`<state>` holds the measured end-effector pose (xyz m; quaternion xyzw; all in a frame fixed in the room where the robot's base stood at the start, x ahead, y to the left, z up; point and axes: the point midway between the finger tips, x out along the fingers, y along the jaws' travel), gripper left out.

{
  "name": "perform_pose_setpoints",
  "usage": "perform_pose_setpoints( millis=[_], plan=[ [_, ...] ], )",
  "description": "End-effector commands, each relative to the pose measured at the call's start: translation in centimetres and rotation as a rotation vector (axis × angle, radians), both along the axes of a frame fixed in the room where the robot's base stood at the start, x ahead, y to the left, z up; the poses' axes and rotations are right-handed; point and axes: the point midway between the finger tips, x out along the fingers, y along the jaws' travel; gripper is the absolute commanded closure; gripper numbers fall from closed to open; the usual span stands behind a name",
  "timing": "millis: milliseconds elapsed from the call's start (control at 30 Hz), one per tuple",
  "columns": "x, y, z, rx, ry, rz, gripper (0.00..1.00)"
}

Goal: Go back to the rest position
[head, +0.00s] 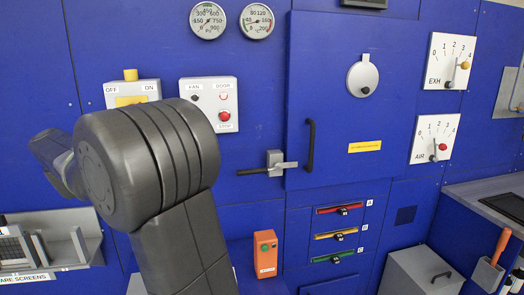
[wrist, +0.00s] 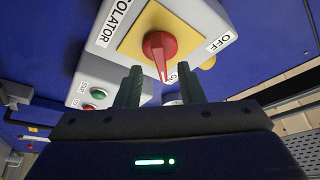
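My gripper (wrist: 160,84) is open in the wrist view, its two dark fingers apart with nothing held between them. Beyond the fingertips is the isolator box (wrist: 205,18), grey with a yellow plate and a red rotary knob (wrist: 158,47). The knob's narrow end points down in that view, toward a partly hidden label; OFF is at the right. In the head view my arm's large dark joint covers the lower part of the isolator box (head: 146,86). My gripper is not clearly visible there.
A FAN/DOOR control box (head: 228,92) is beside my arm. A door handle (head: 310,145) and a latch lever (head: 268,169) stick out from the blue panel. An orange box (head: 265,253) is low in front. A grey shelf (head: 88,236) is at lower left.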

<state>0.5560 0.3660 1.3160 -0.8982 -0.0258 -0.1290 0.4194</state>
Motion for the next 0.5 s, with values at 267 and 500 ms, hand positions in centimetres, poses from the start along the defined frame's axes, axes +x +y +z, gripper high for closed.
perform_pose_setpoints(
  millis=[267,500],
  plan=[
    [2.9,-0.4,0.3,-0.179,-0.043,0.001,0.65],
    [2.9,-0.7,0.3,-0.508,-0.122,-0.001,0.65]
  ],
)
